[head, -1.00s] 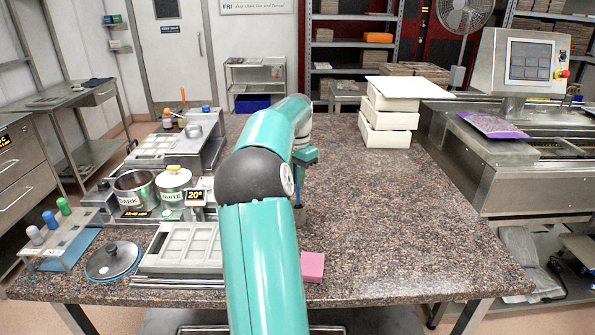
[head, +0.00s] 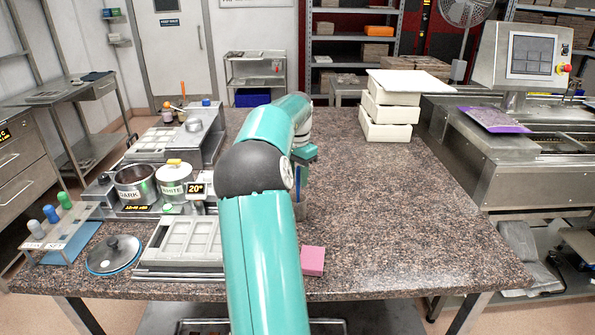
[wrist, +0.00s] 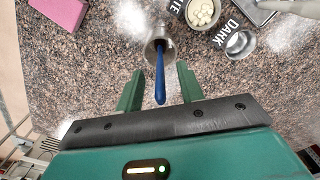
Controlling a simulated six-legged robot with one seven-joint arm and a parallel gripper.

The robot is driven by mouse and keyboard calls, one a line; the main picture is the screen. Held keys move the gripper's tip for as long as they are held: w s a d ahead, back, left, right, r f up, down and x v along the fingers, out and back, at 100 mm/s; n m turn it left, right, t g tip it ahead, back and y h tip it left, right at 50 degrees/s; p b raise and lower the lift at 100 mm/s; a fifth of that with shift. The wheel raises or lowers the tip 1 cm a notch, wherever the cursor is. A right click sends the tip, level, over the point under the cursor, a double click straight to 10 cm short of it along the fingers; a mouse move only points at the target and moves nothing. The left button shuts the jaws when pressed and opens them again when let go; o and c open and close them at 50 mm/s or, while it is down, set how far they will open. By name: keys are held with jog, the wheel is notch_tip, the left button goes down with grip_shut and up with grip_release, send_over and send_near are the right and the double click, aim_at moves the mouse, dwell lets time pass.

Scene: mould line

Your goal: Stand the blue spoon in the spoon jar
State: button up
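The blue spoon (wrist: 160,78) stands in the metal spoon jar (wrist: 168,44), its handle pointing up towards my wrist camera. In the head view the blue spoon (head: 298,181) and the jar (head: 300,211) show partly, just right of my arm. My gripper (wrist: 159,72) is open, with one green finger on each side of the spoon handle. Gaps show between the handle and both fingers. My gripper (head: 306,155) is above the jar in the head view, mostly hidden by my arm. The spoon's lower end is hidden in the jar.
A pink block (head: 312,261) lies near the front edge. To the left are a mould (head: 182,243), the DARK pot (head: 133,184) and the WHITE pot (head: 172,183). White boxes (head: 390,112) are stacked at the back. The right of the counter is clear.

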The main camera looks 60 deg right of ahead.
notch_tip(320, 180, up, 14)
dwell(0.5)
dwell(0.7)
jog(key=w+a+r+n+t, duration=0.1)
jog(key=w+a+n, duration=0.2)
jog(key=a, duration=0.7)
jog(key=w+a+r+n+t, duration=0.1)
jog(key=w+a+n, duration=0.3)
jog(key=a, duration=0.7)
jog(key=w+a+r+n+t, duration=0.1)
jog(key=w+a+n, duration=0.2)
jog(key=a, duration=0.7)
jog(key=s+a+f+n+t, duration=0.1)
jog(key=s+a+f+n, duration=0.2)
jog(key=a, duration=0.6)
jog(key=s+a+f+n, duration=0.4)
jog(key=a+f, duration=0.1)
jog(key=a, duration=0.3)
jog(key=s+a+f+n+t, duration=0.1)
jog(key=s+a+f+n, duration=0.2)
jog(key=a, duration=0.6)
jog(key=shift+s+a+f+n+t, duration=0.35)
jog(key=shift+f+n, duration=0.3)
jog(key=shift+n, duration=0.15)
